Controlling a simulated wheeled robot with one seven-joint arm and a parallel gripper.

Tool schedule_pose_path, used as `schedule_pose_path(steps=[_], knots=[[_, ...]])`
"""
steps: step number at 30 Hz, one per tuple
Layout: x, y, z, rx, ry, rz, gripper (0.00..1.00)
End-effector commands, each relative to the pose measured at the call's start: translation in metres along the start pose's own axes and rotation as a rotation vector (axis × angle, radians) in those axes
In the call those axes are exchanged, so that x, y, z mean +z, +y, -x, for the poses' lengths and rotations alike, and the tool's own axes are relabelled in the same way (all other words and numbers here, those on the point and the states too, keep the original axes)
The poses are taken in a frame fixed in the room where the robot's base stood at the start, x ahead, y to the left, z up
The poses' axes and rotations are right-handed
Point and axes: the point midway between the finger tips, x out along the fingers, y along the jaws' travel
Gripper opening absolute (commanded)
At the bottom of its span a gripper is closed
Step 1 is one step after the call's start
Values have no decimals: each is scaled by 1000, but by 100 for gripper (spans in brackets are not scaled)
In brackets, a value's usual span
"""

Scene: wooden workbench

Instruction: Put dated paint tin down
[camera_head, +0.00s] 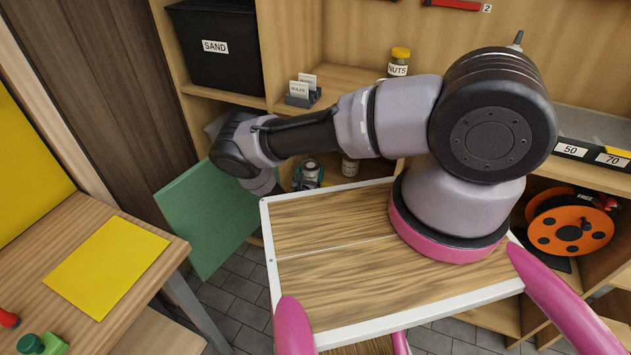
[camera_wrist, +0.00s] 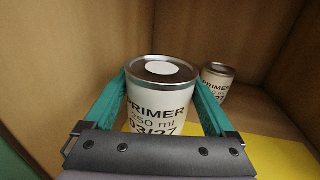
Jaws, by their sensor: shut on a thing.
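In the wrist view a white paint tin (camera_wrist: 160,97) with a metal rim stands upright between the two teal fingers of my gripper (camera_wrist: 162,92). Its label reads PRIMER, 250 ml, 03/27, with the lower part cut off by the gripper body. The fingers are shut on its sides. A second, similar PRIMER tin (camera_wrist: 217,82) stands behind and to the right; its date is too small to read. A yellow sheet (camera_wrist: 285,158) lies below and to the right.
Wooden walls of a compartment surround the tins. In the head view a green panel (camera_head: 205,222) hangs beside my forearm. A bench with a yellow sheet (camera_head: 108,265) is at left. Shelves hold a black SAND box (camera_head: 213,47), a NUTS jar (camera_head: 399,62) and an orange reel (camera_head: 570,226).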

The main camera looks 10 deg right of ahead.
Motion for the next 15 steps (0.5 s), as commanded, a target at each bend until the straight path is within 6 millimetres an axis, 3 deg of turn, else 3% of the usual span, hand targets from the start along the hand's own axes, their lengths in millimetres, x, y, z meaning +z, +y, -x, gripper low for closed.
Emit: schedule_pose_path(steps=[9, 15], knots=[[-40, 0, 0, 1, -1, 0, 6], [-47, 1, 0, 0, -2, 0, 6]])
